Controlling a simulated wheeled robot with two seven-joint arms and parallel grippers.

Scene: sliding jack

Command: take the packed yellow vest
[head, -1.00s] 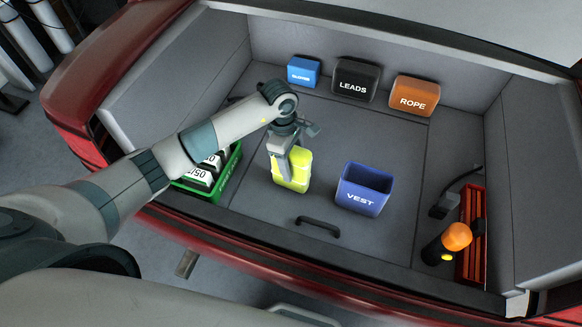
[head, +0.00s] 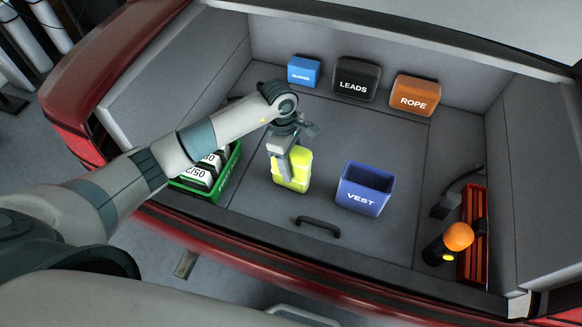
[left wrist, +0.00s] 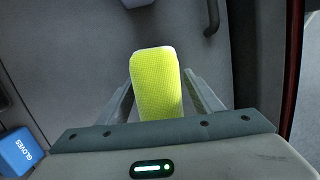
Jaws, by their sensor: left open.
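The packed yellow vest (head: 294,172) is a bright yellow bundle standing on the grey boot floor, left of the blue bin. My left gripper (head: 284,168) is directly over it and partly hides it in the head view. In the left wrist view the vest (left wrist: 157,84) lies between the two open fingers of my left gripper (left wrist: 158,90), with a gap visible on each side. The blue bin marked VEST (head: 364,189) stands to the right, and it looks empty. My right gripper is not in view.
Blue GLOVES (head: 303,72), black LEADS (head: 356,80) and orange ROPE (head: 414,95) containers stand along the back. A green crate (head: 232,172) sits left under my arm. A floor handle (head: 318,226) lies in front. A red crate (head: 471,235) and orange-topped lamp (head: 457,238) are at right.

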